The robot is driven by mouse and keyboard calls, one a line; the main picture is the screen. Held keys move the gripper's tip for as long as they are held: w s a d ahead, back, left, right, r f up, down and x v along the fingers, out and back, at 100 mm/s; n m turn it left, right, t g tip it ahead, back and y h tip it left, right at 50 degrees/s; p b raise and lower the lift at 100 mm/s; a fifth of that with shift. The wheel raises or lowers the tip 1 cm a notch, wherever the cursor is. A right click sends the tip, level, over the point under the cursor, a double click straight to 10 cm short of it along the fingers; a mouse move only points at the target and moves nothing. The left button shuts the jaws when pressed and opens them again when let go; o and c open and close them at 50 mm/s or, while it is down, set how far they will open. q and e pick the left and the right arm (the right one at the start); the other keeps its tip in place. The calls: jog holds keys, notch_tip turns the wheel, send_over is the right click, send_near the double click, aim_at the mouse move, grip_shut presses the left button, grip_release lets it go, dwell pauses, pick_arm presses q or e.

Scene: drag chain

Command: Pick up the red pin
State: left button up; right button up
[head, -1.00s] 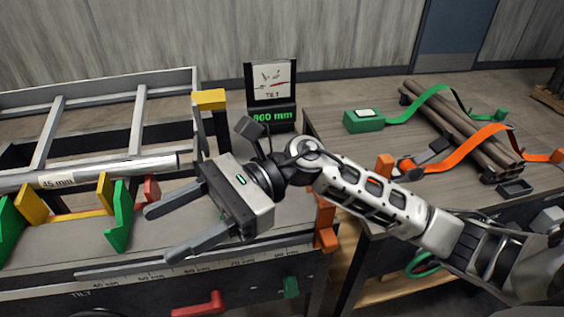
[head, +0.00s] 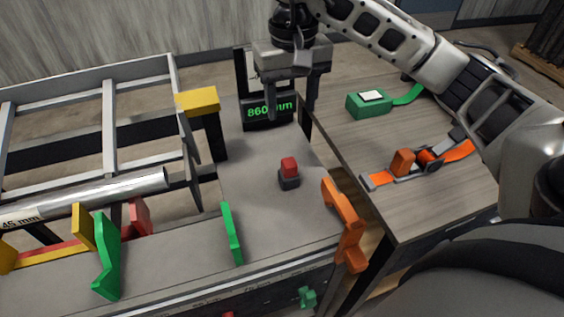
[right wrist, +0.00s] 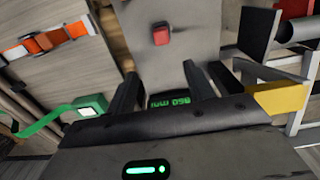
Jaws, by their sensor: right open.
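The red pin (head: 289,166) stands upright in a small dark base on the grey bench top, right of the middle of the head view. It also shows in the right wrist view (right wrist: 161,36), beyond the fingertips and between their lines. My right gripper (head: 292,114) is open and empty, fingers pointing down, above the bench's far end and behind the pin, in front of the 860 mm display. It also shows in the right wrist view (right wrist: 164,80). The gripper and the pin are apart. My left gripper is not in view.
The green-lit display (head: 268,108) stands close behind the right gripper. A yellow-topped post (head: 198,101) stands left of the pin, an orange bracket (head: 344,222) to its right, and a green stop (head: 231,234) nearer. A wooden table (head: 420,207) holds straps. The bench around the pin is clear.

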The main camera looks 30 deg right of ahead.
send_over(289, 162)
jog(key=f, duration=0.8)
jog(key=shift+w+d, duration=0.15)
jog(key=shift+d, duration=0.15)
jog(key=f, duration=0.1)
jog(key=f+p, duration=0.1)
jog(key=f, duration=0.2)
jog(key=shift+s+a+f, duration=0.15)
jog(key=shift+s+a, duration=0.05)
jog(key=shift+a, duration=0.1)
jog(key=shift+f, duration=0.5)
grip_shut()
